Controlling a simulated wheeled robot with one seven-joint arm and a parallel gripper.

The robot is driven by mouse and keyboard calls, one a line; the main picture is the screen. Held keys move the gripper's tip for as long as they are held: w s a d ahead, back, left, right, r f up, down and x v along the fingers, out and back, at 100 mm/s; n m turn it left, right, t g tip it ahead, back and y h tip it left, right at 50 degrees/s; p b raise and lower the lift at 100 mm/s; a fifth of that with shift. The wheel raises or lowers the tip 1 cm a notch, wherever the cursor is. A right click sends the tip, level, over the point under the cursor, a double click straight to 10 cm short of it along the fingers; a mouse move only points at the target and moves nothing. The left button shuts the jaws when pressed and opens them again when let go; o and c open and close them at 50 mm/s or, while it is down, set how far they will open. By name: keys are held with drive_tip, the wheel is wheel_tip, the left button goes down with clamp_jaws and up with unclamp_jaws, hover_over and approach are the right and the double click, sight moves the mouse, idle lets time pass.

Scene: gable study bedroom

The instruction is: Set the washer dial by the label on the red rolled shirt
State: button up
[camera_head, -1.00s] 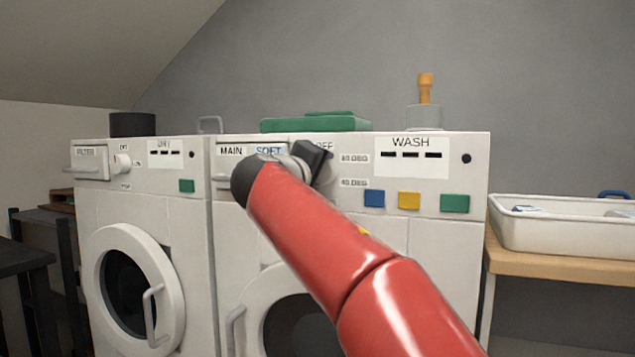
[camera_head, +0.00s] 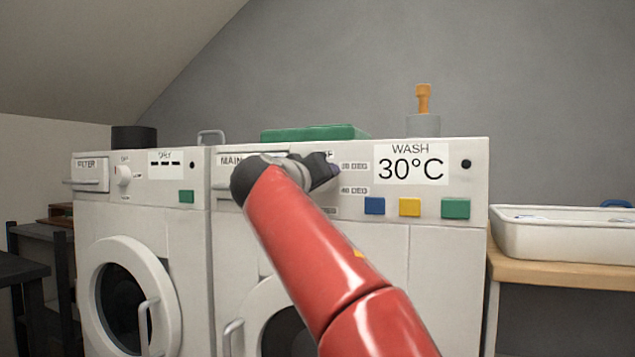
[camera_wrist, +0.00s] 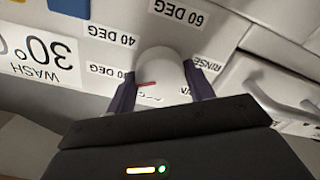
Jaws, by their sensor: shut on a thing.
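The washer (camera_head: 440,260) stands in the middle of the head view, and its WASH display (camera_head: 410,165) reads 30°C. My gripper (camera_head: 322,172) is at its control panel, partly hidden behind my red arm. In the wrist view, my gripper (camera_wrist: 161,88) is shut on the white washer dial (camera_wrist: 165,68), one finger on each side. The dial's red mark points toward the 30 DEG label (camera_wrist: 108,70). The 40 DEG (camera_wrist: 110,35), 60 DEG (camera_wrist: 180,12) and RINSE (camera_wrist: 208,65) labels surround it. My arm hides the dial in the head view. No red rolled shirt is visible.
A dryer (camera_head: 90,220) with a blank-dash display stands left of the washer. Blue, yellow and green (camera_head: 455,208) buttons sit under the washer display. A green box (camera_head: 310,133) lies on top. A white tub (camera_head: 565,235) stands on a wooden table at right.

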drive_tip(key=shift+f, duration=0.1)
idle(0.3)
drive_tip(key=o, duration=1)
drive_tip(key=shift+c, duration=0.2)
drive_tip(key=b+v, duration=0.1)
drive_tip(key=v, duration=0.6)
drive_tip(key=shift+s+a+b, duration=0.15)
drive_tip(key=shift+s+b, duration=0.2)
